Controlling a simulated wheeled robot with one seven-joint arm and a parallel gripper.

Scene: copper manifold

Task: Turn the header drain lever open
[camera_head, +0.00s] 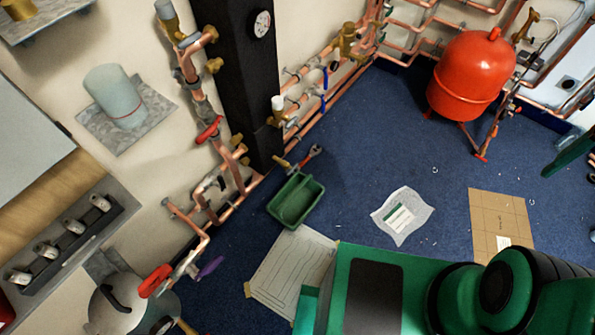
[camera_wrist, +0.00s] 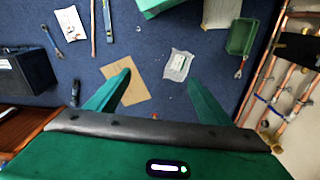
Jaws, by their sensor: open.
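Copper manifold pipework (camera_head: 190,75) runs down the wall at the left in the head view. Several levers show on it: a red lever (camera_head: 208,130) beside the black column, a red lever (camera_head: 155,280) low at the left, and a purple lever (camera_head: 210,268) beside it. Blue levers (camera_head: 323,88) sit right of the column. No readable label tells which is the header drain lever. My gripper (camera_wrist: 160,76) is open and empty in the wrist view, its green fingers spread above the floor, apart from the pipes (camera_wrist: 262,75) at the right.
A green tray (camera_head: 296,201) lies on the blue floor near the column (camera_head: 245,70), with a wrench (camera_head: 309,156) beside it. A red tank (camera_head: 470,72) stands at the back right. Cardboard (camera_head: 500,222) and paper (camera_head: 402,215) lie flat. Floor between is mostly free.

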